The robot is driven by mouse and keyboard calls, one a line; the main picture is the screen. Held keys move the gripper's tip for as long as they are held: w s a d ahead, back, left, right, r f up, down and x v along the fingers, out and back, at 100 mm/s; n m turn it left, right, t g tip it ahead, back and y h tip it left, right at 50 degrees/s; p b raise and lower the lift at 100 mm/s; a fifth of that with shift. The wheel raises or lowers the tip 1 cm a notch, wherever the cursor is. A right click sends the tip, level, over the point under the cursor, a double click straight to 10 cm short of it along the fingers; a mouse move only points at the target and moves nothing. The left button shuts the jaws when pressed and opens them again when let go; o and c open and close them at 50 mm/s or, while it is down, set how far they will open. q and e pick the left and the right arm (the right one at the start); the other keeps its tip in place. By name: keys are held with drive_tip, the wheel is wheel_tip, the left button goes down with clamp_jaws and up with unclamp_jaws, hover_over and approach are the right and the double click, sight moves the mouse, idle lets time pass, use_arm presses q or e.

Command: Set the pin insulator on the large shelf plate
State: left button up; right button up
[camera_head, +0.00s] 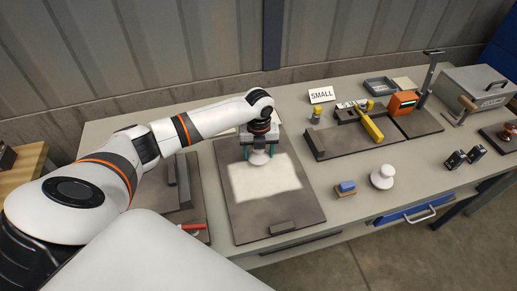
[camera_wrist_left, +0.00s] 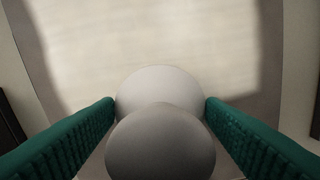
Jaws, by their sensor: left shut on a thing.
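My left gripper (camera_head: 260,153) is shut on a white, rounded pin insulator (camera_head: 259,159) over the far part of a dark grey plate (camera_head: 245,218) with a pale patch. In the left wrist view, the insulator (camera_wrist_left: 160,140) sits between the green finger pads, and the pale patch (camera_wrist_left: 150,45) lies beyond it. I cannot tell from these views whether the insulator touches the plate. No readable label marks which plate is the large shelf plate; a "SMALL" sign (camera_head: 321,95) stands by the right-hand plate (camera_head: 340,145). My right gripper is not in view.
Another white insulator (camera_head: 382,177) stands on the table at right, near a blue-topped block (camera_head: 346,188). A yellow-handled tool (camera_head: 370,124) and an orange device (camera_head: 402,103) are on the right plates. A small block (camera_head: 282,227) lies at the middle plate's near edge.

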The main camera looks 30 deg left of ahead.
use_arm(q)
drive_tip(key=o, duration=1.2)
drive_tip(key=shift+o, duration=0.2)
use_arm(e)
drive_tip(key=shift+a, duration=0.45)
use_arm(q)
drive_tip(key=shift+r, duration=0.45)
wheel_tip(320, 180, up, 11)
drive_tip(key=shift+r+b, duration=0.15)
drive_tip(key=shift+b, duration=0.7)
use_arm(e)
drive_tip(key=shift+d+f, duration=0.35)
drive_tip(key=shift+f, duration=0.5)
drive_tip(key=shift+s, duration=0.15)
